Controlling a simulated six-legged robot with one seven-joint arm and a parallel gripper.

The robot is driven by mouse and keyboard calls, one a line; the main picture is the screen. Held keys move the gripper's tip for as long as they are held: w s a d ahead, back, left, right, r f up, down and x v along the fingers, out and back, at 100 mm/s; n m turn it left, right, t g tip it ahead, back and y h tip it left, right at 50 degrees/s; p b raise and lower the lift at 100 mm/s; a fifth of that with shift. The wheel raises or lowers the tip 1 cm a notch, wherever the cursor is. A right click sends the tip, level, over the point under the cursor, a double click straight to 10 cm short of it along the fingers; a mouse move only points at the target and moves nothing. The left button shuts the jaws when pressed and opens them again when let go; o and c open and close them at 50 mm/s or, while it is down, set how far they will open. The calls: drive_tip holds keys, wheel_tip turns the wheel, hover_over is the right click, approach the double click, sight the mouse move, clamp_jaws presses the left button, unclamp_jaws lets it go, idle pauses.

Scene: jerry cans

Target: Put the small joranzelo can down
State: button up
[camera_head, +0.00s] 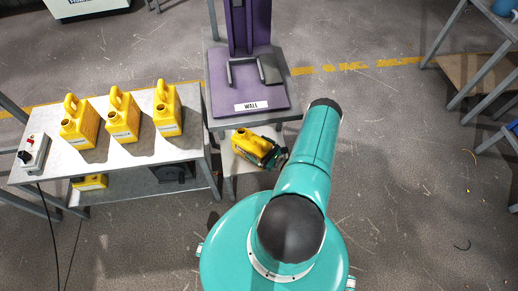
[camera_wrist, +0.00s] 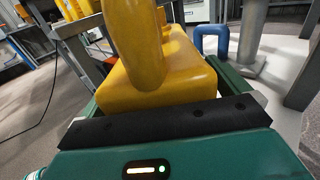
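A small yellow jerry can (camera_head: 250,144) with a handle and an open spout is at the lower white shelf, below the front of the purple stand. In the wrist view the can (camera_wrist: 185,82) fills the space between my fingers, its handle towards the camera. My gripper (camera_head: 270,155) is shut on it, coming from the right. My gripper also shows in the wrist view (camera_wrist: 165,115). I cannot tell whether the can's bottom touches the shelf; it is hidden.
Three yellow cans, left (camera_head: 80,124), middle (camera_head: 123,115) and right (camera_head: 167,109), stand on the grey table (camera_head: 60,165). Another yellow can (camera_head: 90,182) is on its lower shelf. The purple stand (camera_head: 222,72) bears a WALL sign.

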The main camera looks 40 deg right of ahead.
drive_tip(key=shift+r, duration=0.1)
drive_tip(key=shift+s, duration=0.25)
drive_tip(key=s+d, duration=0.2)
drive_tip(key=s, duration=0.9)
drive_tip(key=shift+s, duration=0.15)
